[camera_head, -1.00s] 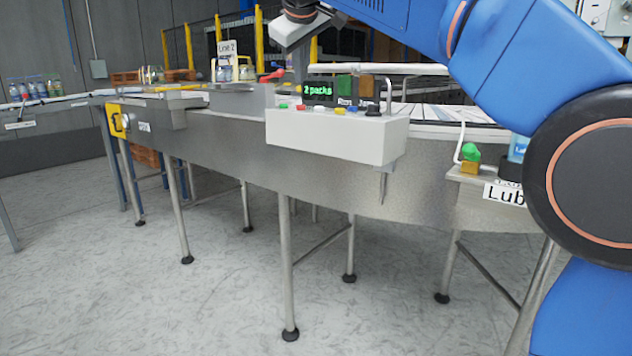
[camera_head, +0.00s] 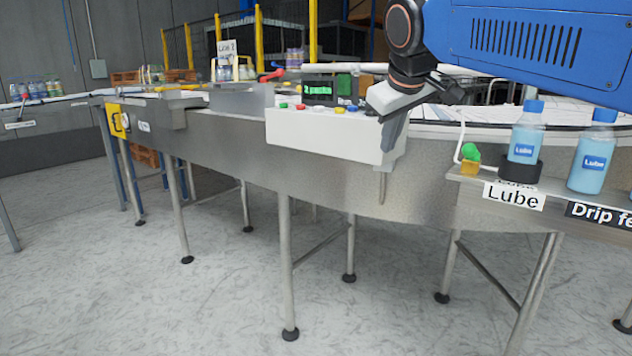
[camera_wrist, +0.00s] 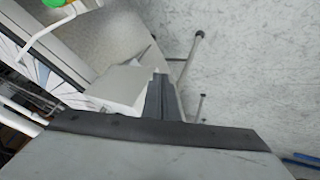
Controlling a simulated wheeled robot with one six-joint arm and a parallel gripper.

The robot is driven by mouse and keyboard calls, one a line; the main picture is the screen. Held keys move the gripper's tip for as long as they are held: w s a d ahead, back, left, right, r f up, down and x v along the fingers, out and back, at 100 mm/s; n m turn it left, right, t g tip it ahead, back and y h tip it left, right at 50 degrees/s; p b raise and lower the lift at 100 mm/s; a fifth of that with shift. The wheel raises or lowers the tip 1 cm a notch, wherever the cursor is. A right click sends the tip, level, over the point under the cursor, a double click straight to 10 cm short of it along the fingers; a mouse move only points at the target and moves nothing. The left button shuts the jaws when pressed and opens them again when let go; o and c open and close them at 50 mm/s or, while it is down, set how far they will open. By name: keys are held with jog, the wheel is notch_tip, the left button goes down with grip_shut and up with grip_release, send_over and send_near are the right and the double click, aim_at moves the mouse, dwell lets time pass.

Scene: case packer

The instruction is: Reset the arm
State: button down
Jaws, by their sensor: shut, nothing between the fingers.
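My arm (camera_head: 520,40) reaches in from the upper right in the head view. My gripper (camera_head: 392,140) hangs from it, pointing down, at the right end of the white control box. It is shut and holds nothing. In the wrist view my gripper (camera_wrist: 157,95) shows as dark closed fingers, with the white control box and grey floor beyond. I cannot tell whether the fingers touch the box.
The control box (camera_head: 320,135) has coloured buttons and a small green display (camera_head: 319,90). It stands on the conveyor's near side (camera_head: 430,185). Two blue Lube bottles (camera_head: 524,135) stand on a ledge at right, beside a green knob (camera_head: 470,152). The floor in front is clear.

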jog(key=s+d+f+m, duration=0.2)
jog(key=s+d+f, duration=0.2)
jog(key=s+f, duration=0.5)
jog(key=s+d+f+m+g, duration=0.1)
jog(key=s+d+f+m, duration=0.1)
jog(key=s+d+f, duration=0.3)
jog(key=s+d+f+m+g, duration=0.1)
jog(key=s+d+f, duration=0.3)
jog(key=s+f, duration=0.8)
notch_tip(320, 180, down, 6)
jog(key=shift+s+d+f+m, duration=0.1)
jog(key=shift+s+d+m, duration=0.25)
jog(key=shift+m, duration=0.25)
